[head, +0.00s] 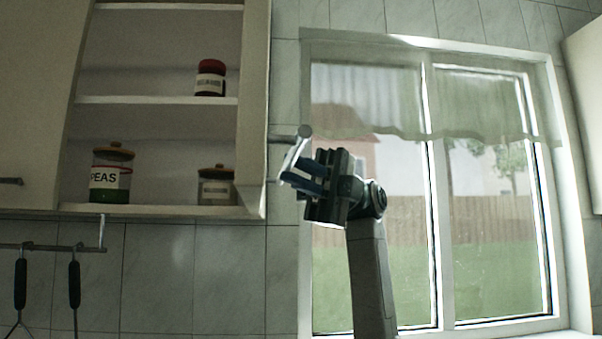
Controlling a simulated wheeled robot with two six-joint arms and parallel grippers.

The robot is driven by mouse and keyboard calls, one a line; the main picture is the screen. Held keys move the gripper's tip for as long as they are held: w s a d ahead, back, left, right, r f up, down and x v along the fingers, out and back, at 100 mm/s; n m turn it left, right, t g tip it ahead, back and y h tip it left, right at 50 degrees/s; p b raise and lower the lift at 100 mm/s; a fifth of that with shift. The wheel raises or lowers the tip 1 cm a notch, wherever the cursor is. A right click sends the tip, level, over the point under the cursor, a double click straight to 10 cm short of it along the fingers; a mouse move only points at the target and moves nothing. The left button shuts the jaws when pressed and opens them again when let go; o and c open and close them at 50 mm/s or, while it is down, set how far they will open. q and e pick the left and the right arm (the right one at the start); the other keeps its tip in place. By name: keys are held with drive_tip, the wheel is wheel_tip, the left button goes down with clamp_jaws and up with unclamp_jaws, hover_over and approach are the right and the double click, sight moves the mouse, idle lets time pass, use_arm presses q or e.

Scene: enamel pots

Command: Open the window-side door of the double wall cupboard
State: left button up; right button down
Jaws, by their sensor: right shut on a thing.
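The double wall cupboard (155,100) is at the left of the head view, with its shelves showing. Its window-side door (255,110) stands swung out and is seen nearly edge-on. The door's bar handle (297,147) sticks out on the window side. My right gripper (291,180) is shut on the lower part of this handle, with its arm rising from below in front of the window. The other door (32,95) covers the left part of the cupboard. My left gripper is not in view.
Inside stand a PEAS jar (110,176), another lidded jar (216,188) and a red-lidded jar (210,78). A rail (55,247) with hanging utensils is below. The window (430,200) with a short curtain is at the right; another cupboard edges in at far right.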

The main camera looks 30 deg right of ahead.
drive_tip(key=c, duration=1.5)
unclamp_jaws()
